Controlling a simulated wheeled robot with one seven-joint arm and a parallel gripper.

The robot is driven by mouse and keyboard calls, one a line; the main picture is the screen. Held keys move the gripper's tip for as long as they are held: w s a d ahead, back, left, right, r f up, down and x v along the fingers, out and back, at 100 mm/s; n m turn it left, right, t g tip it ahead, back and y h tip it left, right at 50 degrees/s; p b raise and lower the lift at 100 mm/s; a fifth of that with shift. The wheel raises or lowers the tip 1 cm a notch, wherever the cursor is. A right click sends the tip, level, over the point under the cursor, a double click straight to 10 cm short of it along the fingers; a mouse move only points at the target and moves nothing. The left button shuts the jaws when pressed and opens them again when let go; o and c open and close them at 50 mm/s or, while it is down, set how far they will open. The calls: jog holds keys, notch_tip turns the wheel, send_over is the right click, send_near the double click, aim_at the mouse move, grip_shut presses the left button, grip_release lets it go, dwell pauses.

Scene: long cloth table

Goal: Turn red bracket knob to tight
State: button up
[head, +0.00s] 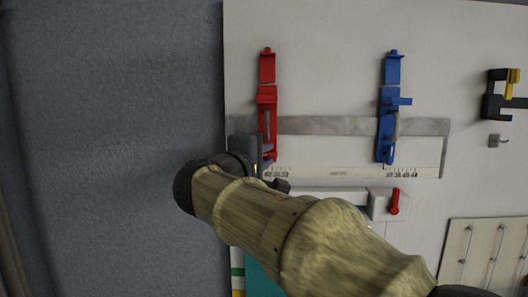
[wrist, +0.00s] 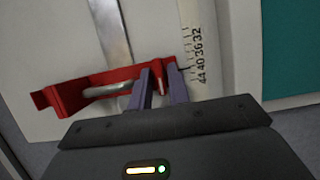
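The red bracket (head: 267,95) is mounted upright at the left of the pale board, across a grey metal strip. In the wrist view the red bracket (wrist: 65,97) lies sideways, with a grey rod along it. My gripper (head: 268,152) is at its lower end in the head view. In the wrist view the two purple-grey fingers of my gripper (wrist: 161,84) stand a little apart over the bracket's right end, with red showing between them. I cannot tell whether they touch it. The knob is not clearly distinguishable, and its turn position cannot be read.
A blue bracket (head: 388,110) stands to the right on the same strip (head: 330,125). A number scale (wrist: 197,55) runs close to the fingers. A white box with a red lever (head: 394,202) sits lower right. A black and yellow clamp (head: 498,95) hangs far right.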

grip_shut()
